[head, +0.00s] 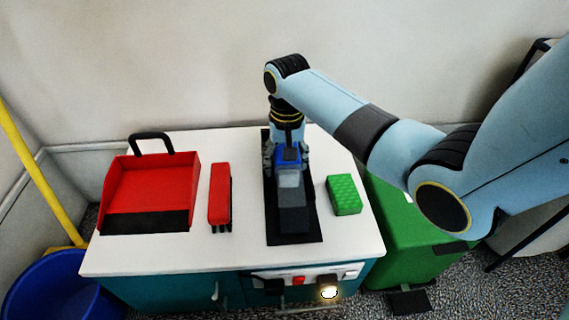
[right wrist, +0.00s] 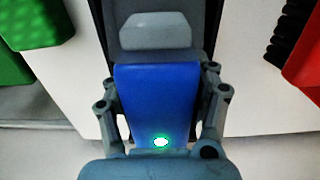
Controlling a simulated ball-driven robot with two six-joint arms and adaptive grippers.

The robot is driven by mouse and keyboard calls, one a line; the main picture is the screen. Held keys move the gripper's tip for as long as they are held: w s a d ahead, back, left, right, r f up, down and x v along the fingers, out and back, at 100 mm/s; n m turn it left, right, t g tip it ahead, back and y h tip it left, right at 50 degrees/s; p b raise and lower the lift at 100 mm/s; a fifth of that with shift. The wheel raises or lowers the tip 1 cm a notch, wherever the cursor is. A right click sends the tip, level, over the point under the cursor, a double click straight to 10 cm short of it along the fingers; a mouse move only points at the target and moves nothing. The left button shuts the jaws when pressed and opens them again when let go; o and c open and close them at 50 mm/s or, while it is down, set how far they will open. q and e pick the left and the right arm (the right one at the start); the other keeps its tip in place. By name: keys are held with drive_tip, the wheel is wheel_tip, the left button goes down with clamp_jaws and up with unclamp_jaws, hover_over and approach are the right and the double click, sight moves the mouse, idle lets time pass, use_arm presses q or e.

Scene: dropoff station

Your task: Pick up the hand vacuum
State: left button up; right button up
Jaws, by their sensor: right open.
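The hand vacuum (head: 291,190) lies on a black mat (head: 307,232) on the white-topped cabinet, with a blue body and a dark grey front part. My right gripper (head: 284,158) comes down over its blue rear part from above. In the right wrist view the blue body (right wrist: 158,95) of the vacuum sits between the two open fingers, one on each side. Whether the fingers touch it I cannot tell. My left gripper is in neither view.
A red dustpan (head: 150,190) and a red brush (head: 220,193) lie left of the mat. A green sponge (head: 344,194) lies close to its right. A green bin (head: 400,225) stands right of the cabinet, and a blue bucket (head: 50,285) left of it.

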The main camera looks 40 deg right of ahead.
drive_tip(key=shift+f, duration=0.1)
idle(0.3)
drive_tip(key=shift+f, duration=0.15)
drive_tip(key=shift+c, duration=0.4)
drive_tip(key=c, duration=1.1)
clamp_jaws()
